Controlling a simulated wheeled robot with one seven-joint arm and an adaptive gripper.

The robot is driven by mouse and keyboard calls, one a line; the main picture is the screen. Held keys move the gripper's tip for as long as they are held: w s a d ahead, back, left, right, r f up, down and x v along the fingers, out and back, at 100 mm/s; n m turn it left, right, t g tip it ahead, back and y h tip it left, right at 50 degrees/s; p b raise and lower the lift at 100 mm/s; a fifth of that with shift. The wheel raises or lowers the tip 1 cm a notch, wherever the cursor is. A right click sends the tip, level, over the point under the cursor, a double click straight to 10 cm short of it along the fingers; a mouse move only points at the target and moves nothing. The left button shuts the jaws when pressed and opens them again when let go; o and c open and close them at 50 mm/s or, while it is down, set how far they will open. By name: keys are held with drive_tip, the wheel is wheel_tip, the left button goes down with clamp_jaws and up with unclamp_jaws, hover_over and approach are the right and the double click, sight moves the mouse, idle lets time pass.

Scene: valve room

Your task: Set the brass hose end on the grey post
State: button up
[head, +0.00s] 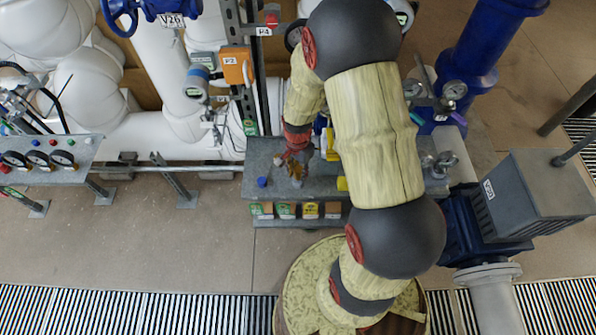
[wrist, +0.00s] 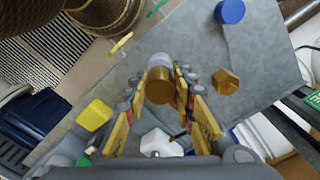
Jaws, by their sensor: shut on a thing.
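My gripper (wrist: 163,105) is shut on the brass hose end (wrist: 159,88), a short brass cylinder between its yellow-padded fingers. In the head view my gripper (head: 294,170) hangs low over the grey bench, and the hose end is too small there to make out clearly. A pale grey rounded piece, apparently the grey post (wrist: 160,60), shows right at the far end of the brass cylinder in the wrist view. The two overlap in the picture. I cannot tell whether they touch or how much height lies between them.
The grey bench (wrist: 195,45) also carries a brass hexagonal piece (wrist: 227,82), a blue cap (wrist: 230,11), a yellow block (wrist: 94,115) and a white piece (wrist: 162,143). An orange box (head: 237,66) and pipes stand behind. A grey motor box (head: 537,195) stands at right.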

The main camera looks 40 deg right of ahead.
drive_tip(key=shift+f+b, duration=0.45)
drive_tip(key=shift+f, duration=0.25)
idle(0.5)
drive_tip(key=shift+f, duration=0.25)
idle(0.3)
drive_tip(key=o, duration=1)
drive_tip(key=shift+o, duration=0.3)
wheel_tip(320, 180, up, 12)
